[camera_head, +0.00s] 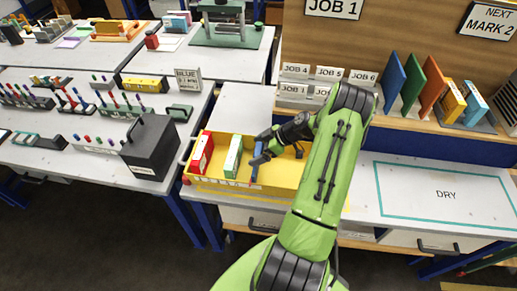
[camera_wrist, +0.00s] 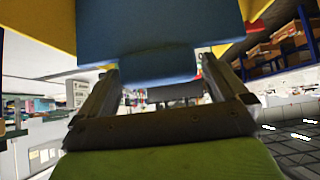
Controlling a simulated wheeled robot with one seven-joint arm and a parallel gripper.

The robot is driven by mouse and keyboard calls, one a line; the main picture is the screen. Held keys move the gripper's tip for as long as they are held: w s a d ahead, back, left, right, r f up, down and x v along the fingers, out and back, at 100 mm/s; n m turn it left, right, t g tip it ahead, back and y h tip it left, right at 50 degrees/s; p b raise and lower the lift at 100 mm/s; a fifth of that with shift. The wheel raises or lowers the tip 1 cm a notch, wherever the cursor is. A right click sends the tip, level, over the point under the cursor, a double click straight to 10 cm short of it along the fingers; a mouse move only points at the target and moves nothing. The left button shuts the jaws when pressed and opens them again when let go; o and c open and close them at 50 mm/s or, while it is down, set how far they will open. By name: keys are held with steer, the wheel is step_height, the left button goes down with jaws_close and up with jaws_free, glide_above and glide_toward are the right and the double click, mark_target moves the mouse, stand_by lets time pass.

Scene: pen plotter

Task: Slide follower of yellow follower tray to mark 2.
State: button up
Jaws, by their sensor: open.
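The yellow follower tray (camera_head: 222,190) stands on the near workbench, with pale markings along its front wall. Inside it, from left to right, are a red-and-white upright block (camera_head: 202,152), a green-and-white one (camera_head: 233,156) and a blue upright piece (camera_head: 255,172), which looks like the follower. My gripper (camera_head: 262,154) is at the blue piece, coming from the right. In the wrist view the blue piece (camera_wrist: 160,35) fills the top middle, in front of my open fingers (camera_wrist: 163,88). I cannot tell whether they touch it. My arm hides the tray's right part.
A dark grey box (camera_head: 150,147) stands on the bench to the left. A sign reading "NEXT MARK 2" (camera_head: 490,20) hangs at upper right. Colored boards (camera_head: 412,82) stand on the back shelf. The bench area marked "DRY" (camera_head: 445,194) is clear.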

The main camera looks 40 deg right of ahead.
steer(key=shift+c, duration=0.2)
steer(key=c, duration=1.3)
steer(key=w+a+b, duration=0.1)
steer(key=w, duration=0.1)
steer(key=w+a+b, duration=0.1)
steer(key=w+a, duration=0.1)
steer(key=o, duration=1.3)
steer(key=shift+o, duration=0.2)
steer(key=v, duration=1.5)
steer(key=shift+s+r, duration=0.3)
steer(key=shift+c, duration=0.2)
